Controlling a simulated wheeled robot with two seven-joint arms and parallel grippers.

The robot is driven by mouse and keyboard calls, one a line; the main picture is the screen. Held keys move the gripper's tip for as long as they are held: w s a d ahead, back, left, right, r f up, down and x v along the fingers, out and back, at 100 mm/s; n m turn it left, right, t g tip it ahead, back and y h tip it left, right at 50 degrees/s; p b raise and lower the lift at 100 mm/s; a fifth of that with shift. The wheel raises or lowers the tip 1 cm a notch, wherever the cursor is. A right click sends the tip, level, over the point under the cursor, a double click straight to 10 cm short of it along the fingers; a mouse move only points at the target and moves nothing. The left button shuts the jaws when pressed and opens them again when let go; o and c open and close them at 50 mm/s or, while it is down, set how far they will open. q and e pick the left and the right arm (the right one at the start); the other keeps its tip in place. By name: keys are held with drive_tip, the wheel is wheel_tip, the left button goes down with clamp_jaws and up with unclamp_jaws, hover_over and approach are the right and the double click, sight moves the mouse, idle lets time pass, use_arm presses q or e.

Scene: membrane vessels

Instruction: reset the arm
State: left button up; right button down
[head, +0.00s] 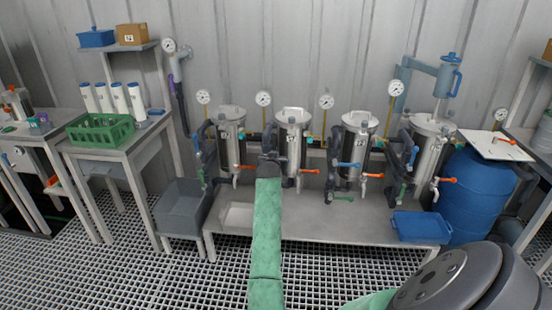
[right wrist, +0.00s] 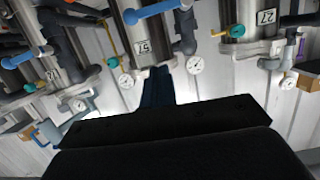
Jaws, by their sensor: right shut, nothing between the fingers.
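My right arm, in a green sleeve, reaches forward up the middle of the head view. It ends in my dark right gripper (head: 268,160), in front of the vessels and above the bench. In the right wrist view the fingers of the gripper (right wrist: 157,85) are together and hold nothing. That view is upside down. It shows a numbered steel vessel (right wrist: 143,30) beyond the fingers and another vessel (right wrist: 262,18) at the upper right. My left gripper is in neither view.
Several steel vessels with coloured valve handles line the metal bench (head: 320,218). A grey bin (head: 180,215) stands left, near a green crate (head: 122,132). A blue tray (head: 422,228) lies at the bench's right end, beside a blue barrel (head: 475,200). Grating floor (head: 170,275) is clear.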

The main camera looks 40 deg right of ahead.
drive_tip(key=shift+s+a, duration=0.1)
drive_tip(key=shift+f, duration=0.15)
